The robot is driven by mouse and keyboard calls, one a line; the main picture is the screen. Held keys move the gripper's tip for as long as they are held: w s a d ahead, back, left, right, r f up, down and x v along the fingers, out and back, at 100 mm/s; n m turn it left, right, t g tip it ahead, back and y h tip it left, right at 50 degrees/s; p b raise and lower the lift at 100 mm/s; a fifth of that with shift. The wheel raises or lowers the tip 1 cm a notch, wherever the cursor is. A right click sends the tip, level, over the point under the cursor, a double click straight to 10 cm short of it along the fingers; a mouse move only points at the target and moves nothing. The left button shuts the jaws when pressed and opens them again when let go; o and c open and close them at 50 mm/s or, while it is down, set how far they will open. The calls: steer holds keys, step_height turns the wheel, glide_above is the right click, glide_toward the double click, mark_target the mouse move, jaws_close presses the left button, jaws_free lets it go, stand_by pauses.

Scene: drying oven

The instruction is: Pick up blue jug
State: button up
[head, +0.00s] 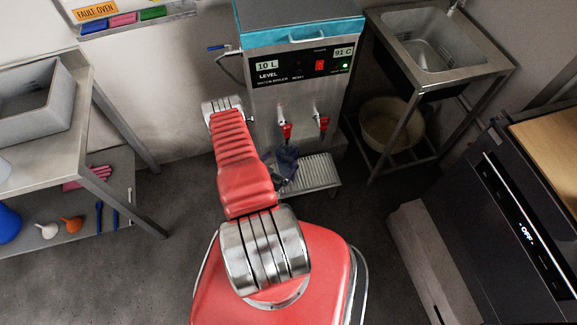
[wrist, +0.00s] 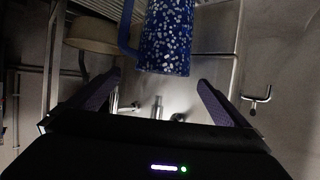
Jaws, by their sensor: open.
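The blue jug (wrist: 167,36) is dark blue with white speckles and shows at the top middle of the wrist view, its top cut off by the frame. Its handle is on the left side there. My gripper (wrist: 159,78) is open, with one dark purple finger on each side below the jug. The jug lies ahead of the gap between the fingertips, and I see no contact. In the head view the blue jug (head: 288,157) is partly hidden behind my red arm, by the water boiler's drip tray (head: 316,172). My gripper is mostly hidden there.
The water boiler (head: 305,75) has two red-handled taps above the tray. A sink stand (head: 440,50) with a beige basin (head: 391,124) below is at the right. A dark oven (head: 510,220) is at the front right, and a metal shelf unit (head: 90,170) at the left.

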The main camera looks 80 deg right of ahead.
steer(key=shift+x, duration=0.85)
steer(key=x, duration=0.5)
steer(key=shift+w+f, duration=0.1)
steer(key=shift+f, duration=0.1)
steer(key=shift+c, duration=0.4)
steer(key=c, duration=2)
steer(key=shift+o, duration=0.2)
steer(key=shift+d+r, duration=0.1)
steer(key=shift+r, duration=0.1)
